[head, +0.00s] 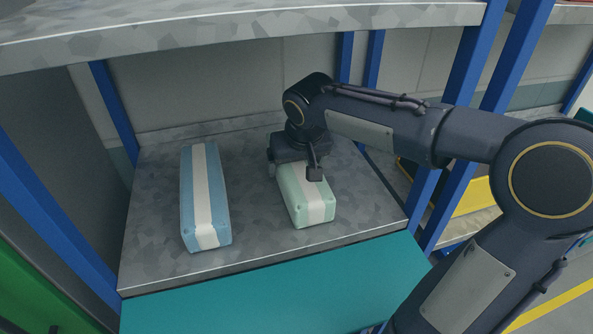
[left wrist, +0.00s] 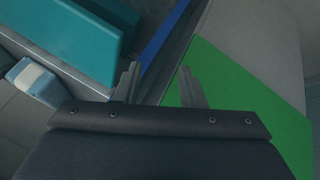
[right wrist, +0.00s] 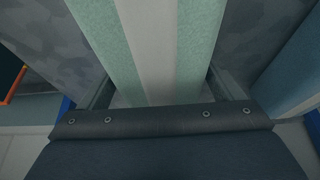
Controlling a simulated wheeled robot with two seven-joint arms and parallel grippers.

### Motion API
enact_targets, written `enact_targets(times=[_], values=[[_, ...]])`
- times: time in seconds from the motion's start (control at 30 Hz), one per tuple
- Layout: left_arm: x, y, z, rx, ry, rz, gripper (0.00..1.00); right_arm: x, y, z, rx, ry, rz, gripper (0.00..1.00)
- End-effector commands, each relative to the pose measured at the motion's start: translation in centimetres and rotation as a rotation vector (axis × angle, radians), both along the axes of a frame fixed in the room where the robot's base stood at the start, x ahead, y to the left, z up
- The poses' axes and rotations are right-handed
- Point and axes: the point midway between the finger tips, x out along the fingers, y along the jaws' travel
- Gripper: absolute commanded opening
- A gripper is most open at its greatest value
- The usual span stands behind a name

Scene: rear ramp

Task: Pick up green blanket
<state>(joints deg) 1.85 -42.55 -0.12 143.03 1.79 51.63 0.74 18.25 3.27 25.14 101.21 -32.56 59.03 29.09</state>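The green blanket (head: 308,205) is a pale green folded block with a white band. It lies on the grey shelf, right of the middle. My right gripper (head: 298,168) is over its far half, pointing down. In the right wrist view the blanket (right wrist: 152,45) runs between the two fingers, which are spread wide, one along each long side. Their tips are partly hidden, and I cannot tell whether they touch it. My left gripper (left wrist: 160,82) is open and empty, away from the blanket.
A blue folded blanket (head: 187,200) with a white band lies left on the same shelf (head: 255,240). An upper shelf (head: 230,35) hangs above. Blue posts (head: 470,90) stand beside my right arm. A teal panel (head: 280,292) runs along the front, with a green panel (head: 30,295) at lower left.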

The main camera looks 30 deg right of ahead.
Motion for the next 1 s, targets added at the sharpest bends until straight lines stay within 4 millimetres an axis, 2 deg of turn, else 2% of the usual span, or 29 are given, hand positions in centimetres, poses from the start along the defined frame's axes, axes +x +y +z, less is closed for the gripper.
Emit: enact_targets(times=[0.03, 0.33, 0.73, 1.0], values=[[0.0, 0.0, 0.0, 0.000, 0.000, 0.000, 0.36, 0.0, 0.0, 0.0, 0.000, 0.000, 0.000, 0.80], [0.0, 0.0, 0.0, 0.000, 0.000, 0.000, 0.36, 0.0, 0.0, 0.0, 0.000, 0.000, 0.000, 0.42], [0.0, 0.0, -0.2, 0.000, 0.000, 0.000, 0.36, 0.1, 0.0, 0.8, -0.002, -0.005, 0.001, 0.42], [0.0, 0.0, -0.9, 0.000, 0.000, 0.000, 0.36, 0.1, 0.0, 3.9, -0.001, -0.008, 0.000, 0.42]])
